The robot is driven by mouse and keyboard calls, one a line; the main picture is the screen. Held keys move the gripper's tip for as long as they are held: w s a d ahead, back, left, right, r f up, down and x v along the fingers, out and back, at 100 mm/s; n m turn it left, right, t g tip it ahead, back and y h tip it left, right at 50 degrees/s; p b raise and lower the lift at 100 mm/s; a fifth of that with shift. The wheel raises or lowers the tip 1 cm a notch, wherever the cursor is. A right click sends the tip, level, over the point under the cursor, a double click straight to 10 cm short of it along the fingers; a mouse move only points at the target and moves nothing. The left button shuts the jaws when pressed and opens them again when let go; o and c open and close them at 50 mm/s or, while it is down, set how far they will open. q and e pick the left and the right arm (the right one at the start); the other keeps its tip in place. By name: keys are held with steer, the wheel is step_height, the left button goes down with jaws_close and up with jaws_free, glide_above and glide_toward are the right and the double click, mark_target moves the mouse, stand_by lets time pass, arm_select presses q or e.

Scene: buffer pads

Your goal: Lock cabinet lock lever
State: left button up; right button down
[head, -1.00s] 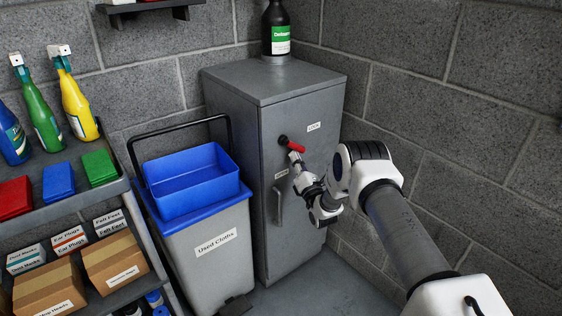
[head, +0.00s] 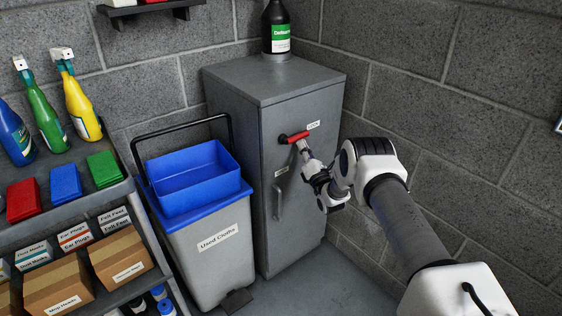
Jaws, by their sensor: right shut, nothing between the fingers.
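The grey cabinet (head: 240,140) stands in the corner with its door closed. Its red lock lever (head: 298,137) sits on a dark round base on the door and points right, tilted slightly up toward the small upper label (head: 313,125), which seems to read "LOCK". A second small label (head: 281,172) is lower on the door, too small to read. My right gripper (head: 304,147) is shut with nothing in it. Its tip is just under the lever's outer end and seems to touch it. My left gripper is not in view.
A door handle (head: 278,203) is below the lever. A grey bin (head: 210,270) with a blue tub (head: 200,185) stands left of the cabinet, beside a stocked shelf cart (head: 85,210). A dark bottle (head: 277,30) stands on the cabinet. A block wall is close on the right.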

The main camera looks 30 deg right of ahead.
steer(key=shift+d+r, duration=0.1)
stand_by(0.4)
steer(key=f+b, duration=0.1)
steer(key=f, duration=0.1)
steer(key=f+b, duration=0.1)
steer(key=b, duration=0.1)
steer(key=f+b, duration=0.2)
steer(key=shift+w+f, duration=0.3)
steer(key=shift+w, duration=0.05)
steer(key=p, duration=0.3)
glide_toward(297, 150)
steer(key=s+d, duration=0.2)
steer(key=shift+s+a+f, duration=0.1)
steer(key=shift+s+f, duration=0.3)
steer(key=shift+s, duration=0.2)
